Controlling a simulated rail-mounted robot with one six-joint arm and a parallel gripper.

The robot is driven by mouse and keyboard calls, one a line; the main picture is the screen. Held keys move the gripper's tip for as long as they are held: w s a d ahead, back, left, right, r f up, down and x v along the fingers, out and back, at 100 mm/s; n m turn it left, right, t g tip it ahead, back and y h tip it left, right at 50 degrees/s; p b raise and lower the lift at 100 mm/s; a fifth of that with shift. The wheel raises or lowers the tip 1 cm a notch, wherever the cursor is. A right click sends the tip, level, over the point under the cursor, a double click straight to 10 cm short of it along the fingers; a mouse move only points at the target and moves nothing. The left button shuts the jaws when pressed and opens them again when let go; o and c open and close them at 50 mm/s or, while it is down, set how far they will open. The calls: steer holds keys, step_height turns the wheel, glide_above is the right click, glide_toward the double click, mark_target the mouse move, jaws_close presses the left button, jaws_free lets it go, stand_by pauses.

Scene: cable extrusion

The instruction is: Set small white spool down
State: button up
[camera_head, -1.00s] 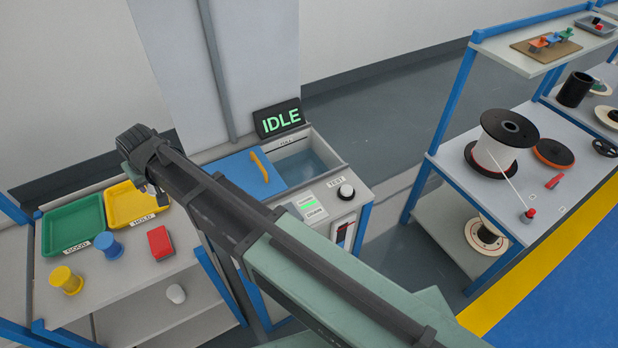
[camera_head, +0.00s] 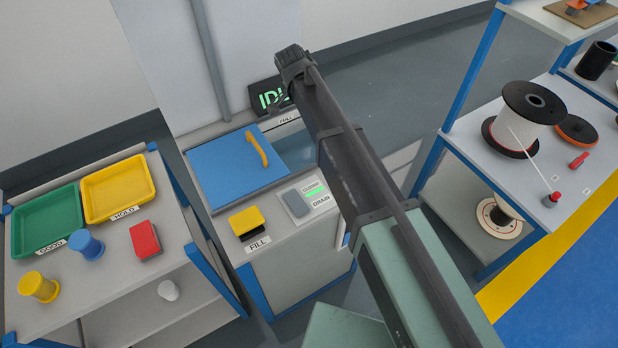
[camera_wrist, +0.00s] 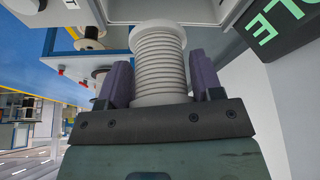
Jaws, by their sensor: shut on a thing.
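The small white spool (camera_wrist: 159,62) fills the middle of the wrist view. It has a ribbed, wound body and a wider rim at its far end. My gripper (camera_wrist: 161,80) is shut on it, with one purple finger on each side. In the head view my arm reaches over the right side of the tank station, its end in front of the green-lettered screen (camera_head: 268,97). The fingers and the held spool are hidden there.
The station has a blue lid (camera_head: 228,172) and a yellow FILL button (camera_head: 247,222). The left bench carries a green tray (camera_head: 47,221), yellow tray (camera_head: 118,189), blue spool (camera_head: 86,245), yellow spool (camera_head: 39,288) and red block (camera_head: 145,240). A large white reel (camera_head: 522,125) stands on the right shelf.

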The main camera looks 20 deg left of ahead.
steer(key=w+f+m+g+b, duration=0.1)
steer(key=f+m+b, duration=0.2)
steer(key=f+b, duration=0.5)
steer(key=w+f+m+g+h+b, duration=0.1)
steer(key=w+f+m+b, duration=0.1)
steer(key=f+b, duration=0.7)
steer(key=w+a+f+m+h+b, duration=0.1)
steer(key=f+m+b, duration=0.3)
steer(key=f+b, duration=0.4)
steer(key=shift+w+a+f+m+g, duration=0.1)
steer(key=shift+f+m+g, duration=0.1)
steer(key=shift+f, duration=0.6)
steer(key=shift+w+f+m+g, duration=0.1)
steer(key=shift+f+m+g, duration=0.1)
steer(key=shift+f, duration=0.55)
steer(key=o, duration=1)
steer(key=shift+o, duration=0.2)
steer(key=shift+r, duration=0.2)
steer(key=p+v, duration=1.2)
steer(key=v, duration=0.1)
